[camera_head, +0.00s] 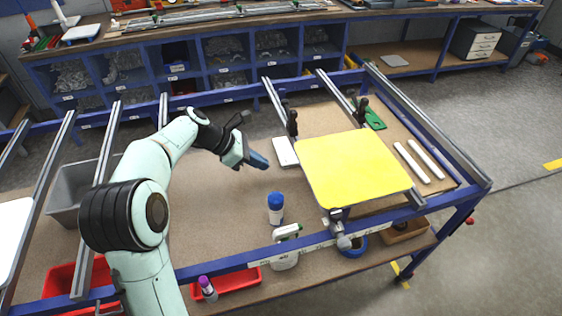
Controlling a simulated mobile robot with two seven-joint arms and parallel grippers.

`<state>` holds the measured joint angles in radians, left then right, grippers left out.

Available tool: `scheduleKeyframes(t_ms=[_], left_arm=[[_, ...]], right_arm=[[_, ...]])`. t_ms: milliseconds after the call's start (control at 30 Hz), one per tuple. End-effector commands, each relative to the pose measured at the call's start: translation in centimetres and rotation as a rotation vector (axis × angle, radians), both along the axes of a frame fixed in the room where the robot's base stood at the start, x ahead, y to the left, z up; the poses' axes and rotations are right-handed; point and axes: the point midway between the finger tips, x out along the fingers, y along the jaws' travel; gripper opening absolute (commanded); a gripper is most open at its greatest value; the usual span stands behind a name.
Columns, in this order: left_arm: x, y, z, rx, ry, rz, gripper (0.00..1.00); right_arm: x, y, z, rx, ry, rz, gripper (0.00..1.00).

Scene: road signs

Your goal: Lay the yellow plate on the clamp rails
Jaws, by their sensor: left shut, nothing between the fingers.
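The yellow plate (352,166) lies flat at the right of the table frame, over the two right-hand clamp rails (337,91). Its near edge is by a clamp (341,222) at the front, and black clamps (292,122) stand beyond its far edge. It covers the near stretch of those rails, so I cannot tell whether it touches them everywhere. My left gripper (262,163) is shut and empty, to the left of the plate and apart from it, above the brown board. My right gripper is not in view.
A blue-capped bottle (275,210), a spray bottle (286,250) and a white box (285,152) stand near the plate. Two white bars (419,160) lie to its right. Red bins (238,281) and a grey bin (75,189) sit left. A shelved workbench (180,40) is behind.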

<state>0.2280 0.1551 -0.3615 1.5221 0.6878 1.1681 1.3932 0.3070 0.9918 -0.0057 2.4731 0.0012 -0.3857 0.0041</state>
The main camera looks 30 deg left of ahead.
Motion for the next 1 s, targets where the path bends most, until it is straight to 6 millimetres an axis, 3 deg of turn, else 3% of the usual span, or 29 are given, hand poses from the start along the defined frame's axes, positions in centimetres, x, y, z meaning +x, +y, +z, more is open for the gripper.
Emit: scheduleKeyframes(t_ms=[500,700,1000], left_arm=[[4.7,-5.5,-7.0,-0.001,0.003,-0.004,0.00],[6.6,-7.4,-6.6,0.000,-0.001,-0.004,0.00],[7.2,-8.0,-6.6,0.000,-0.001,-0.001,0.00]], right_arm=[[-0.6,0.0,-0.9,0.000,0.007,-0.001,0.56],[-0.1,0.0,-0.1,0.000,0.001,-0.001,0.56],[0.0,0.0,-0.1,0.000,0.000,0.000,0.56]])
